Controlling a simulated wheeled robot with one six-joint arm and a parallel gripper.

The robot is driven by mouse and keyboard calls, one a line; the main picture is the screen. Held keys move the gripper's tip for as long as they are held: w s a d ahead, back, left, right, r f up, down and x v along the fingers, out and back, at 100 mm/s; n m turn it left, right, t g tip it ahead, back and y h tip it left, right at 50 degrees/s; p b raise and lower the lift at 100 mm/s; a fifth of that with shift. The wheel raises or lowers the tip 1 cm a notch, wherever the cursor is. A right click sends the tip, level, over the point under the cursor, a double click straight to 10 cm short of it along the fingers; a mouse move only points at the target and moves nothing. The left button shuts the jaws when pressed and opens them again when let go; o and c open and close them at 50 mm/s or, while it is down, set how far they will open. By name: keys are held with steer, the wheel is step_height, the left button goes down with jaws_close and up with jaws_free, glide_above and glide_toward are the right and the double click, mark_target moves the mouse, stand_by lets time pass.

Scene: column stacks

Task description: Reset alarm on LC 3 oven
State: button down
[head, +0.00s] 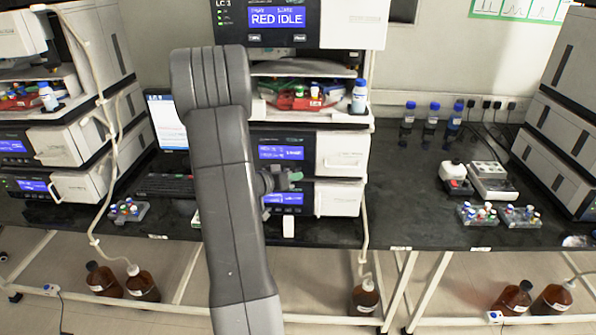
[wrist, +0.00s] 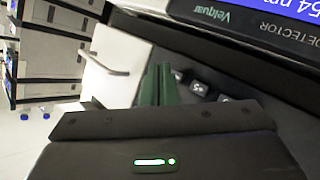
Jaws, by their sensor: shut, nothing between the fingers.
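The LC 3 stack stands at the centre of the head view. Its top module (head: 350,18) has an "LC 3" label and a screen reading "RED IDLE". Two lower modules have blue screens, the upper one (head: 281,153) and the lower one (head: 283,198). I cannot read which module is the oven. My gripper (head: 295,176) is close to these lower fronts. In the wrist view, its green fingers (wrist: 157,85) are shut and empty beside dark buttons (wrist: 200,88) under a screen on a panel marked "Velquar" and "DETECTOR" (wrist: 250,22). I cannot tell whether they touch a button.
A white door with a handle (wrist: 110,65) is left of the fingers in the wrist view. Bottles and a red tray (head: 300,99) sit on a shelf above the lower modules. A white object (head: 288,227) is below my gripper. Other stacks stand left and right.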

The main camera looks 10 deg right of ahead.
stand_by(0.7)
steer(key=shift+w+d+p, duration=0.15)
steer(key=shift+w+p, duration=0.3)
steer(key=shift+p, duration=0.1)
steer(key=shift+w+d+p, duration=0.1)
steer(key=shift+w+p, duration=0.25)
steer(key=shift+p, duration=0.05)
stand_by(0.3)
stand_by(0.4)
steer(key=shift+s+a, duration=0.25)
steer(key=shift+s, duration=0.55)
steer(key=s, duration=0.2)
steer(key=s+a, duration=0.1)
steer(key=s, duration=0.1)
steer(key=shift+s+a+p, duration=0.15)
steer(key=shift+s+p, duration=0.15)
steer(key=shift+s, duration=0.1)
